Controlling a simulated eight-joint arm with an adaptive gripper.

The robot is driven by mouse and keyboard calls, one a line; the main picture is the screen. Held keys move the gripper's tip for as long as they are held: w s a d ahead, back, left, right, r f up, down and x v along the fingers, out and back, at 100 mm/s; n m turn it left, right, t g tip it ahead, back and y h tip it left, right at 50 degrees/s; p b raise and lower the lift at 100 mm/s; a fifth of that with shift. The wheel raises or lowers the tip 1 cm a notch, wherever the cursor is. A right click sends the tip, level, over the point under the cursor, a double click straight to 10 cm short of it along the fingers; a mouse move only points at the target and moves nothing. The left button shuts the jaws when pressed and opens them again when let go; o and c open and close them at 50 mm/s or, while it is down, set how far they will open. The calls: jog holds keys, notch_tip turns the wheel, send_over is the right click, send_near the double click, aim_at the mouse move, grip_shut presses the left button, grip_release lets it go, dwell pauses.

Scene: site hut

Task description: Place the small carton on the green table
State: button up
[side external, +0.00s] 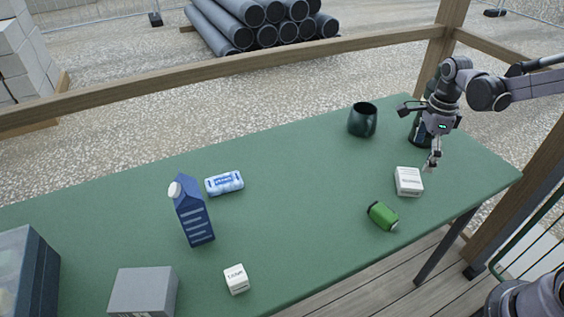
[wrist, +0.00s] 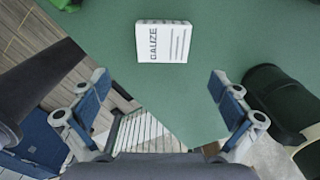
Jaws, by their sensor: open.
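A small white carton (side external: 409,181) lies flat on the green table (side external: 300,210), near its right end. In the wrist view the carton (wrist: 163,41) is at the top middle and reads "GAUZE". My gripper (side external: 431,163) is just behind and to the right of it, above the table, pointing down. In the wrist view its two fingers (wrist: 157,88) are wide apart with nothing between them. The carton lies beyond the fingertips, not between them.
A green can (side external: 383,216) lies in front of the carton. A dark bottle (side external: 417,128), partly hidden by my gripper, and a dark mug (side external: 362,120) stand behind. A blue drink carton (side external: 192,212), blue-white pack (side external: 225,182), white cube (side external: 236,279) and grey box (side external: 143,291) are further left.

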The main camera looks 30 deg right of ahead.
jog(key=s+a+r+n+t, duration=0.3)
jog(key=s+a+r+n, duration=0.1)
jog(key=n, duration=0.8)
jog(key=s+a+r+n+t, duration=0.3)
jog(key=s+a+r+n, duration=0.1)
jog(key=n, duration=0.7)
jog(key=shift+s+a+n+t, duration=0.4)
jog(key=shift+s+a, duration=0.45)
jog(key=shift+a, duration=0.35)
jog(key=shift+s+a+n, duration=0.15)
jog(key=shift+n, duration=0.45)
jog(key=c, duration=0.3)
